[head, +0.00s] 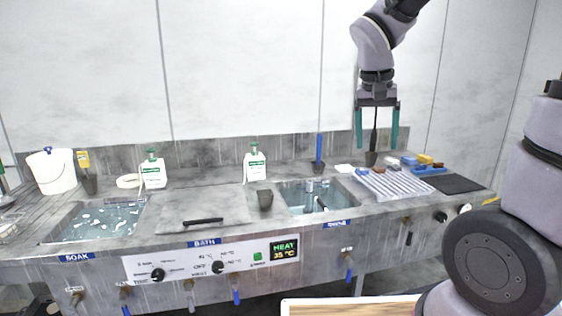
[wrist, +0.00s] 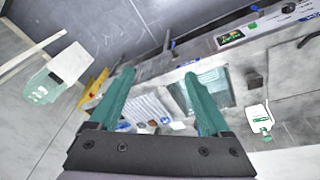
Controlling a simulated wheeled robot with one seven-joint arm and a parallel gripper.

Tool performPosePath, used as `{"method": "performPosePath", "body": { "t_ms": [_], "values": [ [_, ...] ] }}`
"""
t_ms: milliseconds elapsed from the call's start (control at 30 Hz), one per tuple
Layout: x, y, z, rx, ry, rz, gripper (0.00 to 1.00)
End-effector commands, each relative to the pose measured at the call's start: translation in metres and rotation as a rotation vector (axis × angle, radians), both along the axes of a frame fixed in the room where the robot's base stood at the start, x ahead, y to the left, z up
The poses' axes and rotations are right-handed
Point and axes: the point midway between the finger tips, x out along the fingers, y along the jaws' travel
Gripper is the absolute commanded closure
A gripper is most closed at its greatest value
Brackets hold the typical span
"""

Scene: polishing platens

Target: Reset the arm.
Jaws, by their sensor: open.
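My gripper (head: 377,145) is in the upper right of the head view, above the back right of the metal bench (head: 345,215), with its fingers pointing down. Its two teal fingers are spread wide, and in the wrist view the gripper (wrist: 158,76) has nothing gripped between them. In the head view a dark upright cup with a thin stem (head: 371,158) lines up with the gap between the fingers. I cannot tell how far behind the fingers it stands.
The bench holds a soak basin (head: 95,222), a bath lid (head: 180,213), a right basin (head: 290,203) and a ribbed rack (head: 397,184). Pump bottles (head: 255,166) (head: 153,172), a white bucket (head: 50,175) and a blue-handled tool (head: 319,148) stand along the back. A dark mat (head: 455,184) lies at right.

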Motion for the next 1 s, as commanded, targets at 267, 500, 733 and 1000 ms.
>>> {"method": "performPosePath", "body": {
  "t_ms": [267,500,733,1000],
  "values": [
    [-0.059,-0.024,0.060,0.250,-0.233,0.024,0.19],
    [-0.089,-0.027,0.087,0.324,-0.415,0.058,0.19],
    [-0.094,-0.026,0.091,0.333,-0.450,0.067,0.19],
    [-0.094,-0.026,0.091,0.333,-0.450,0.067,0.19]
  ]
}}
